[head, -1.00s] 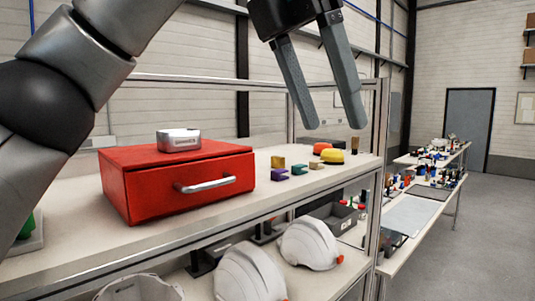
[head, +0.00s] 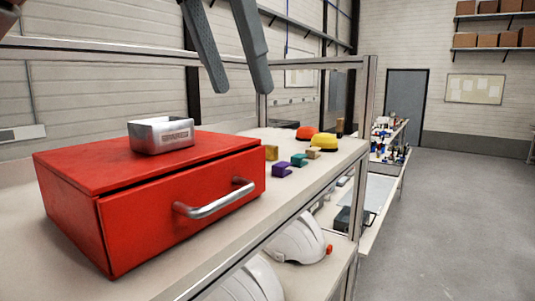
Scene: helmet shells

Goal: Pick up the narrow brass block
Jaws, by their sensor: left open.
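A small brass-coloured block (head: 271,152) stands on the shelf top (head: 325,178), just right of the red drawer box. I take it for the narrow brass block, but it is small in view. A tan block (head: 313,153) and a narrow brown upright block (head: 340,127) stand further right. My left gripper (head: 240,88) hangs from the top edge with its two grey fingers apart and nothing between them. Its tips appear above the red box and the brass block, clear of both. My right gripper is not in view.
The red drawer box (head: 150,200) with a metal handle carries a silver tray (head: 161,136). Purple (head: 281,170) and teal (head: 298,160) blocks stand near the brass one, with red (head: 307,133) and yellow (head: 325,142) domes behind. A shelf post (head: 364,130) rises at right.

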